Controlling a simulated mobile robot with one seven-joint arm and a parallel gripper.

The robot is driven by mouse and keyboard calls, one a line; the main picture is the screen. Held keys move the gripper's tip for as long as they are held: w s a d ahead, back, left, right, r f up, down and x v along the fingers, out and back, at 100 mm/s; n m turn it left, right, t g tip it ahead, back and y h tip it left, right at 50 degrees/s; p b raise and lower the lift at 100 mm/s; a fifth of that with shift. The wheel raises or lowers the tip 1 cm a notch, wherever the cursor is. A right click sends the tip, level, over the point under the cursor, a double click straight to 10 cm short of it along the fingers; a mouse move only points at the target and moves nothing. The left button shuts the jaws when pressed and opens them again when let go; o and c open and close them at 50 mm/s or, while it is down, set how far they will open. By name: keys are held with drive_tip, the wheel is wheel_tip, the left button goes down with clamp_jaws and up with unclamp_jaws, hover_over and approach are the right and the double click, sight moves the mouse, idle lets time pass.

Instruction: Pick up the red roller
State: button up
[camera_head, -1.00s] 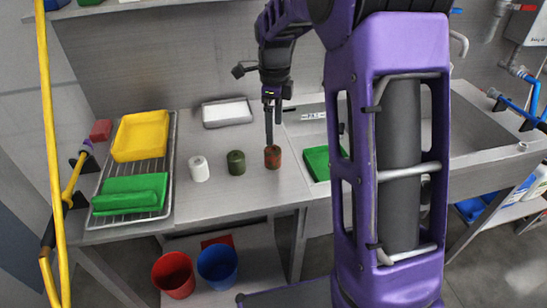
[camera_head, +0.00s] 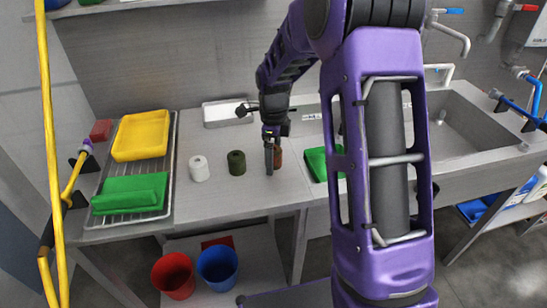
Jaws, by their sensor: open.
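The red roller (camera_head: 278,157) is a short reddish-brown cylinder standing upright on the steel counter. It is partly hidden behind my gripper (camera_head: 269,170). My gripper points down, with its fingers low in front of the roller and slightly to its left. Its fingers are seen nearly edge-on; it is open, and nothing shows held in it. Whether a finger touches the roller cannot be told.
A dark green roller (camera_head: 236,162) and a white roller (camera_head: 199,169) stand to the left. A green block (camera_head: 316,163) lies to the right, before the sink (camera_head: 470,125). A metal tray (camera_head: 222,113) is behind. The front counter strip is clear.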

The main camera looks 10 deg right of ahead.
drive_tip(key=c, duration=1.5)
